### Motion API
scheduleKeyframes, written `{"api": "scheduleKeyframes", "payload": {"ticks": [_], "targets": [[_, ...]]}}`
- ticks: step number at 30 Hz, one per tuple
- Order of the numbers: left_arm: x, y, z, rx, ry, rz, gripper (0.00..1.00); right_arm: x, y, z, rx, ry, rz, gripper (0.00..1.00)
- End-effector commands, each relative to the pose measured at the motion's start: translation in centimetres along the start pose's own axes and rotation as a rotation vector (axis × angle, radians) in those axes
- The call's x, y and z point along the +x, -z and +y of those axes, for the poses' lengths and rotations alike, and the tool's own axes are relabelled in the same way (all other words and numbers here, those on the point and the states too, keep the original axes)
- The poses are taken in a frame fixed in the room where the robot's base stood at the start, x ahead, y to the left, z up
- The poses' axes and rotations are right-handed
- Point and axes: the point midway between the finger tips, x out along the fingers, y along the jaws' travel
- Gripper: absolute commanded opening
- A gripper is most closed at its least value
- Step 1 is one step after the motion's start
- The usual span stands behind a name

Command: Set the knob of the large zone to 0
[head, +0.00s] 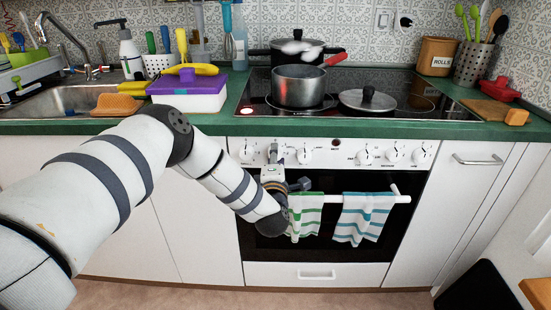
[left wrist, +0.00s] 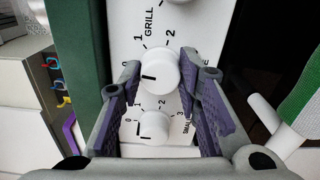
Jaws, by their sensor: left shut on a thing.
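My left gripper (head: 272,158) is at the stove's control panel and covers one knob there in the head view. In the left wrist view, its fingers (left wrist: 158,88) are shut on the sides of a round white knob (left wrist: 163,66). The partly hidden label beside this knob ends like "LARGE", so it is the large zone knob. Its dark pointer line points left in that picture, close to the 0 mark. The 1 and 2 marks lie above it. My right gripper is not in view.
The small zone knob (left wrist: 154,126) is close below in the wrist view, its pointer also near 0. Another knob (head: 304,155) is to the right. Two striped towels (head: 362,217) hang on the oven handle (head: 400,198). A pot (head: 298,87) stands on the hob.

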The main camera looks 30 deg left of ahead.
Motion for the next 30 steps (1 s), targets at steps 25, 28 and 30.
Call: {"api": "scheduleKeyframes", "payload": {"ticks": [25, 28, 30], "targets": [[-0.05, 0.02, -0.13, -0.116, 0.003, 0.0, 0.03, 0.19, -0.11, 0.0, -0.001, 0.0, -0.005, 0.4], [-0.05, 0.01, -0.15, -0.116, 0.003, 0.0, 0.51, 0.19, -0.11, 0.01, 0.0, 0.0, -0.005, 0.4], [-0.05, 0.02, -0.17, -0.116, 0.003, 0.0, 0.51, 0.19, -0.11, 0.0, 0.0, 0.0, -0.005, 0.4]]}}
